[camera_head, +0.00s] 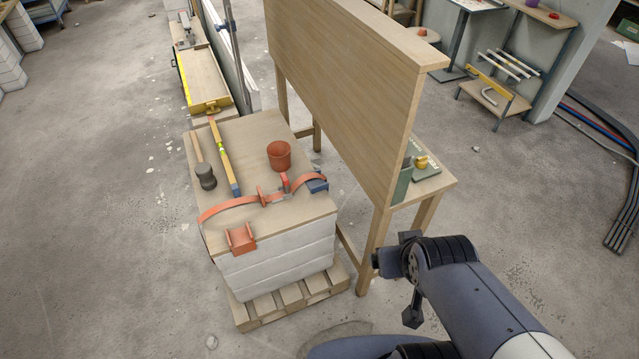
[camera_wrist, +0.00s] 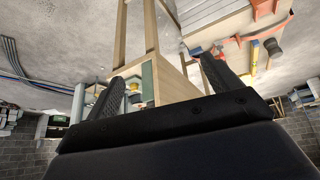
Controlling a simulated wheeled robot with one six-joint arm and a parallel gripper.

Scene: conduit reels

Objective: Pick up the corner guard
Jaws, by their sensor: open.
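The corner guard (camera_head: 241,238) is a small orange-red angled piece. It sits over the near edge of the stack's top, at the left front, close to an orange strap (camera_head: 230,204). In the wrist view the orange piece at the top right edge looks like the same corner guard (camera_wrist: 264,8), partly cut off. My gripper (camera_head: 408,277) is to the right of the stack, clear of the corner guard. In the wrist view my gripper (camera_wrist: 162,88) shows two dark fingers spread apart with nothing held between them.
The wood-topped stack (camera_head: 240,145) stands on a pallet (camera_head: 290,302). It carries a mallet (camera_head: 204,174), a level (camera_head: 224,155), a red cup (camera_head: 279,155) and a strap ratchet (camera_head: 284,184). A bench with a tall wooden panel (camera_head: 345,85) stands between the stack's right side and free floor.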

